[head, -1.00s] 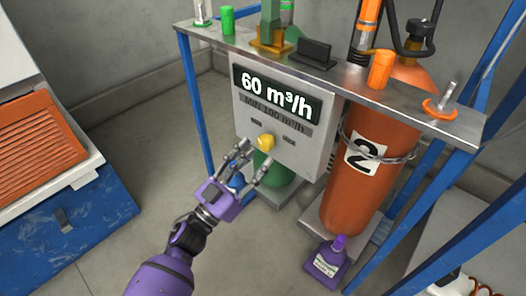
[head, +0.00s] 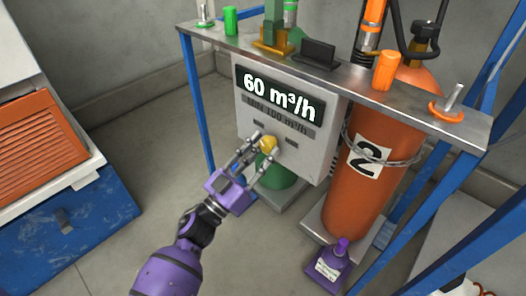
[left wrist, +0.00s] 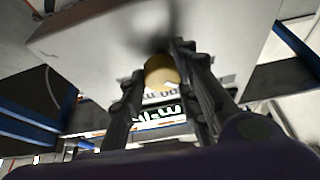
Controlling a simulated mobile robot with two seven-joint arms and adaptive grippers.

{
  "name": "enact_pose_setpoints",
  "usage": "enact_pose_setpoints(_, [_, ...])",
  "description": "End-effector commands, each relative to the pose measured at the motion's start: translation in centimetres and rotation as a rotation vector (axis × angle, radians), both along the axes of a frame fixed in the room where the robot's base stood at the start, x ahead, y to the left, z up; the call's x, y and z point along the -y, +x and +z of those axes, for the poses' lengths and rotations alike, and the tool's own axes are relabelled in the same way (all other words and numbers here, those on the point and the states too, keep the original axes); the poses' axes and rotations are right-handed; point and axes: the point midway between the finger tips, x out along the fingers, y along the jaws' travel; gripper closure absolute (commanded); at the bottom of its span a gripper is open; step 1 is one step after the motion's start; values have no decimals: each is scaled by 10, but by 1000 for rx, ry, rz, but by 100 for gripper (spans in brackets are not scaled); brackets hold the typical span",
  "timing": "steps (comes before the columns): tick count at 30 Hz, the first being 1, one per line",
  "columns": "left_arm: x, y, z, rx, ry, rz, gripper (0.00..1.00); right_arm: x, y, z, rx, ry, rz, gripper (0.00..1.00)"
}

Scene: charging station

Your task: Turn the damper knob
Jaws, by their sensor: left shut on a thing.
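The yellow damper knob (head: 268,144) sits on the lower front of a grey control box (head: 318,150). The box's display (head: 278,95) reads 60 m³/h, with a line below it reading MIN 100 m³/h. My left gripper (head: 263,157) is at the knob, its fingers on either side of it and shut on it. In the left wrist view the knob (left wrist: 160,72) shows between the two dark fingers. My right gripper is in neither view.
A metal shelf (head: 340,72) above the box holds green and orange fittings. An orange cylinder (head: 352,205) marked 2 stands to the right, with a purple bottle (head: 327,268) at its foot. Blue posts (head: 196,105) frame the station.

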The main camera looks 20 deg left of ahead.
Motion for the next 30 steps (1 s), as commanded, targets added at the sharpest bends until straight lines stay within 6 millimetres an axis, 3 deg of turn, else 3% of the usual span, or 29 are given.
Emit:
enact_pose_setpoints(20, [6,-2,0,19,40,-15,97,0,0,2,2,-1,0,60])
enact_pose_setpoints(30, [3,-1,0,82,222,-14,97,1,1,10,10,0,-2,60])
